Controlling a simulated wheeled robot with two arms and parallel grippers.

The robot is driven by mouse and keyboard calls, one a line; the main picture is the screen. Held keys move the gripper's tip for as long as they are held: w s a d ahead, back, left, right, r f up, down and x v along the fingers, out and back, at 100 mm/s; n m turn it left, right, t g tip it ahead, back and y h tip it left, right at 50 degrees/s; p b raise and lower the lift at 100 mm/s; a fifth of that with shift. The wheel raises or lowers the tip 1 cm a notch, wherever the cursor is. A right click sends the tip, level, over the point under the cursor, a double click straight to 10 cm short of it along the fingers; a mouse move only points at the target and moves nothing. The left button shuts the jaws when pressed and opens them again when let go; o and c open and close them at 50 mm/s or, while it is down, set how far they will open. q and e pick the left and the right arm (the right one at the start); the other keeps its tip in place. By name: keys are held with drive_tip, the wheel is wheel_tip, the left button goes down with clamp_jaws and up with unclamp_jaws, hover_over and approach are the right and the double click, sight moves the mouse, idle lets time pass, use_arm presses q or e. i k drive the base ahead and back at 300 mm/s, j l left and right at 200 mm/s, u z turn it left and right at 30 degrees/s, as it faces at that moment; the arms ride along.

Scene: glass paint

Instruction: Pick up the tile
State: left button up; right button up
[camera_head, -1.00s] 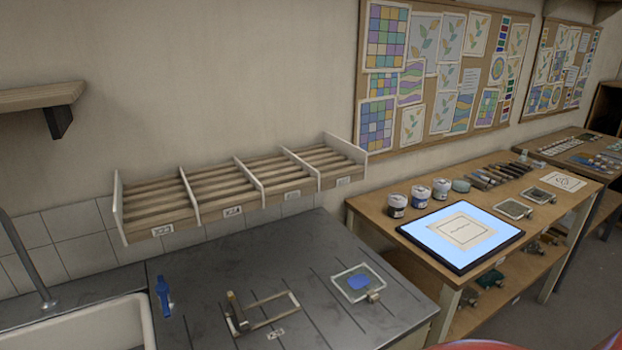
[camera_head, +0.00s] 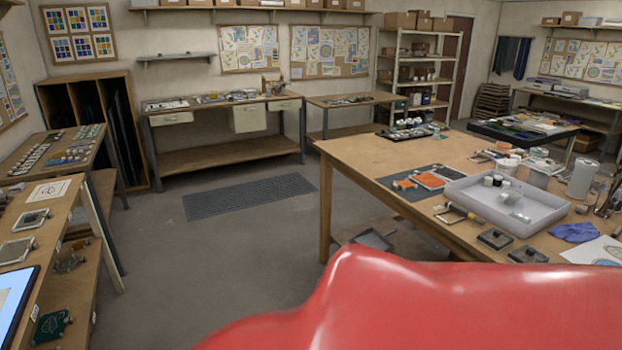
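I cannot tell which thing is the task's tile. Framed clear tiles with small clips lie on the left bench, one nearer (camera_head: 17,250) and one farther (camera_head: 33,219). On the big wooden table, an orange tile (camera_head: 429,180) lies on a dark mat beside another orange piece. Small dark square pieces (camera_head: 495,239) lie near that table's front edge. Neither gripper is in view; a red part of my own body fills the bottom of the picture.
The wooden table (camera_head: 350,157) stands to the right, with a grey tray (camera_head: 476,205) and a blue cloth (camera_head: 573,232) on it. The left bench (camera_head: 62,215) runs along the left edge. Open floor (camera_head: 200,265) lies between them, with a grey mat (camera_head: 250,196).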

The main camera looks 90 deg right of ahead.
sight(406, 184)
drive_tip(key=z, duration=3.35)
drive_tip(key=u, duration=3.85)
drive_tip(key=z, duration=3.75)
drive_tip(key=i+z, duration=0.15)
drive_tip(key=k+j, duration=0.05)
